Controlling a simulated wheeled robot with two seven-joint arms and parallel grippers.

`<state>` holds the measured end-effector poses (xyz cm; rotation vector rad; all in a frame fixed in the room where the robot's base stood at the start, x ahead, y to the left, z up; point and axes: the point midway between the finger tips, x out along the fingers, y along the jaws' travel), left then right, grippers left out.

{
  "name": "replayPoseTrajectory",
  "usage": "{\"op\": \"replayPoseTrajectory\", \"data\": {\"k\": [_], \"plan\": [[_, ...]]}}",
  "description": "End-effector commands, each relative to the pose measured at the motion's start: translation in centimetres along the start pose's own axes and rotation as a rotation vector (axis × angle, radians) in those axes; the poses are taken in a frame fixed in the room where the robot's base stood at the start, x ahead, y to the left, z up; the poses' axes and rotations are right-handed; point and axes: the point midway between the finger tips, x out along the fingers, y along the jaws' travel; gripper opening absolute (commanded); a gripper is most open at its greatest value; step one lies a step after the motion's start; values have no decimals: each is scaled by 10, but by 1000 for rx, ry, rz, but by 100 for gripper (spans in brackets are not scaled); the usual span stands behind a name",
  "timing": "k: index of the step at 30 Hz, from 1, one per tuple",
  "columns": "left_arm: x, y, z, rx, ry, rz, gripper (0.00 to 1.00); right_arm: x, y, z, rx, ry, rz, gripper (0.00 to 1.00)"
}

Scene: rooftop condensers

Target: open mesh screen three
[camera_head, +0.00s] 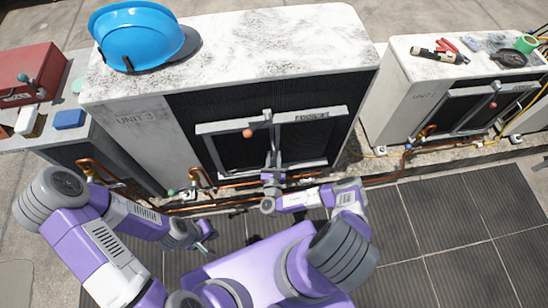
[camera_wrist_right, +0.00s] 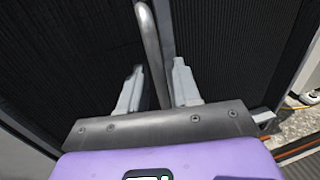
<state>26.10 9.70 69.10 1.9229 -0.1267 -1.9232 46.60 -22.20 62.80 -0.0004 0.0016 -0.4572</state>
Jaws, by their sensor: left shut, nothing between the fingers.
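The mesh screen (camera_head: 234,150) is a dark panel in a grey frame on the front of the white condenser marked UNIT 3 (camera_head: 139,119). A grey upright handle bar (camera_head: 268,120) runs down its middle; it also shows in the right wrist view (camera_wrist_right: 150,35). My right gripper (camera_head: 273,160) is at the lower part of this bar. In the right wrist view its two fingers (camera_wrist_right: 157,88) stand apart, with the bar running between them and a gap visible beside it. My left gripper (camera_head: 207,240) is shut and empty, low in front of the unit's left side.
A blue hard hat (camera_head: 138,35) sits on top of the unit. Copper pipes (camera_head: 110,176) run along its base. A second condenser (camera_head: 415,85) with tools on top stands at right. A red toolbox (camera_head: 28,72) is at left. The tiled floor (camera_head: 450,230) at right is clear.

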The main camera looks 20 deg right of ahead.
Motion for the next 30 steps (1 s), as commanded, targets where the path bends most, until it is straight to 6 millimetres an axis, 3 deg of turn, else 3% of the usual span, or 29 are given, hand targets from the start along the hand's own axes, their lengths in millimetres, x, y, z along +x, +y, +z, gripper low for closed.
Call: {"op": "replayPoseTrajectory", "data": {"k": [8, 21, 30], "plan": [[-2, 1, 0, 0, 0, 0, 0, -6, 0, 1, 1, 1, 1, 32], [-14, 5, 0, 0, 0, 0, 0, -70, 0, 0, 0, 1, -1, 32], [-14, 5, 0, 0, 0, 0, 0, -76, 0, 0, 0, -1, -1, 32]]}}
